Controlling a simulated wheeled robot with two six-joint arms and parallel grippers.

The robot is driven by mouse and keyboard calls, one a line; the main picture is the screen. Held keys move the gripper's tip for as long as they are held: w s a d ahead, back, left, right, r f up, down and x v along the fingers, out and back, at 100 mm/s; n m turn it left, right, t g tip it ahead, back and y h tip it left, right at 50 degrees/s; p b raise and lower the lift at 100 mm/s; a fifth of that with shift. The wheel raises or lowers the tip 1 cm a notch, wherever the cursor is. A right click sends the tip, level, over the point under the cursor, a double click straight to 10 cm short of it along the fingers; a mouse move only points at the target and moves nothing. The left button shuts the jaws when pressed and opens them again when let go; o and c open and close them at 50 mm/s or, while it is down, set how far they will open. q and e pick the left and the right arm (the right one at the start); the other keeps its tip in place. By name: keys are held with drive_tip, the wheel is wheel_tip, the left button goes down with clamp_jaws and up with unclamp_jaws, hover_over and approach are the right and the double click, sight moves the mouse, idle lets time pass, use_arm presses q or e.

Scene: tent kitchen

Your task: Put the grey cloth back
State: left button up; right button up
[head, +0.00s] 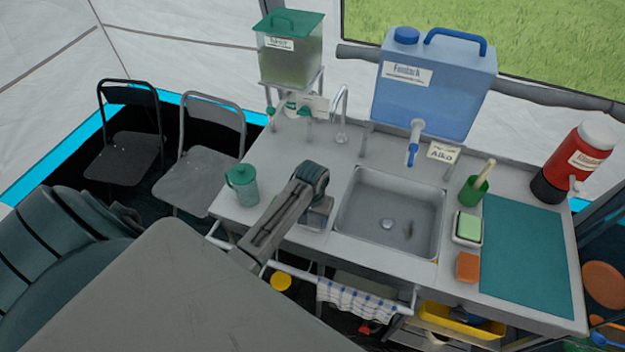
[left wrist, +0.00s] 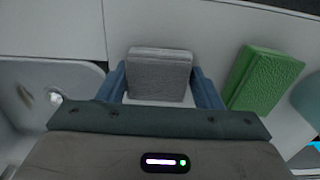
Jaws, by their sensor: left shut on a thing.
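My left gripper (head: 316,208) reaches over the counter just left of the sink and points down. It is shut on a grey cloth (left wrist: 160,72), a small folded block that sits between the two blue-grey fingers in the left wrist view. In the head view my arm hides much of the cloth. The cloth is at or close above the counter top; I cannot tell whether it touches. My right gripper is not in view.
The sink (head: 385,225) lies right of my left gripper. A green jug (head: 242,187) stands to its left. A green block (left wrist: 262,78) lies beside the cloth. A checked towel (head: 355,300) hangs on the front rail (head: 300,274). A tap (head: 342,112) rises behind.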

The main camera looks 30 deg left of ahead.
sight(312, 217)
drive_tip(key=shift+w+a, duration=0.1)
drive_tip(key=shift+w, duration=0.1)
use_arm(q)
drive_tip(key=o, duration=0.7)
drive_tip(key=shift+f, duration=0.1)
drive_tip(key=o, duration=0.4)
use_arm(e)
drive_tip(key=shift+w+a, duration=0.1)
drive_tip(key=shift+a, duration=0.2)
use_arm(q)
wheel_tip(312, 217, up, 9)
drive_tip(key=b, duration=0.3)
drive_tip(key=shift+w, duration=0.1)
drive_tip(key=shift+r+p, duration=1.05)
drive_tip(key=shift+r, duration=0.65)
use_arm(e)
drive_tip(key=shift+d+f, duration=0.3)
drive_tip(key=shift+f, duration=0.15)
